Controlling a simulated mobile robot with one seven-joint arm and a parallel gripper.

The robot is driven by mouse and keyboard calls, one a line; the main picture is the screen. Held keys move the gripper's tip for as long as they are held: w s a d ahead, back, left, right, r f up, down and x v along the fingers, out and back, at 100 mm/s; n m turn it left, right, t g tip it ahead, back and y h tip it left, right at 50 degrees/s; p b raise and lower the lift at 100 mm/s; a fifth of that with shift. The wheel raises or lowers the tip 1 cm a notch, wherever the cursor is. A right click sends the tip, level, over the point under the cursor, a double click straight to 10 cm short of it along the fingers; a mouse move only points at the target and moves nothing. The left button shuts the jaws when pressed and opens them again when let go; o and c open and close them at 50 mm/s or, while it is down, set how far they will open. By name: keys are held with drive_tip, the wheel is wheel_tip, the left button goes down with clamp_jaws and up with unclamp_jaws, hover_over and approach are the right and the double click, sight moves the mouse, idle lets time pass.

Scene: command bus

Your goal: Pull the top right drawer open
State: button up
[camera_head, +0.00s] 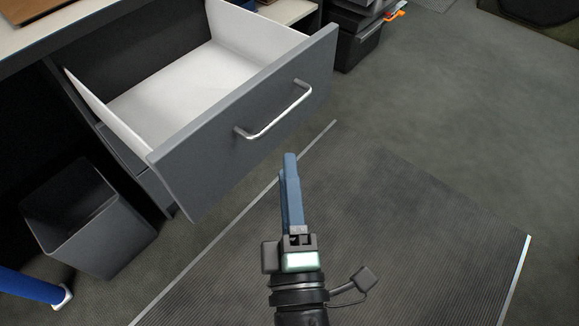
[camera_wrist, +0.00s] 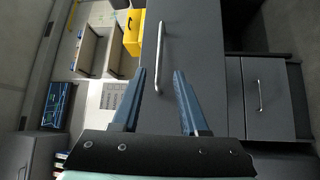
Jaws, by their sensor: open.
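A grey drawer (camera_head: 240,130) with a white inside (camera_head: 175,90) stands pulled far out from under the desk in the head view, and it looks empty. Its silver bar handle (camera_head: 273,112) is on the front face. My gripper (camera_head: 290,158) is in front of the drawer, a little below the handle in the picture, and apart from it. In the wrist view the two blue fingers (camera_wrist: 158,72) are spread, with the drawer front (camera_wrist: 195,50) and the handle (camera_wrist: 159,58) ahead of them. Nothing is between the fingers.
A grey bin (camera_head: 85,215) stands on the floor at the left, below the desk (camera_head: 60,38). Dark boxes (camera_head: 358,40) stand behind the drawer. A ribbed mat (camera_head: 420,220) and open floor lie to the right. The wrist view shows a yellow box (camera_wrist: 134,33) and another handled drawer (camera_wrist: 260,95).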

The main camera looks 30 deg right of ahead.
drive_tip(key=shift+b+v, duration=0.3)
drive_tip(key=shift+v, duration=0.65)
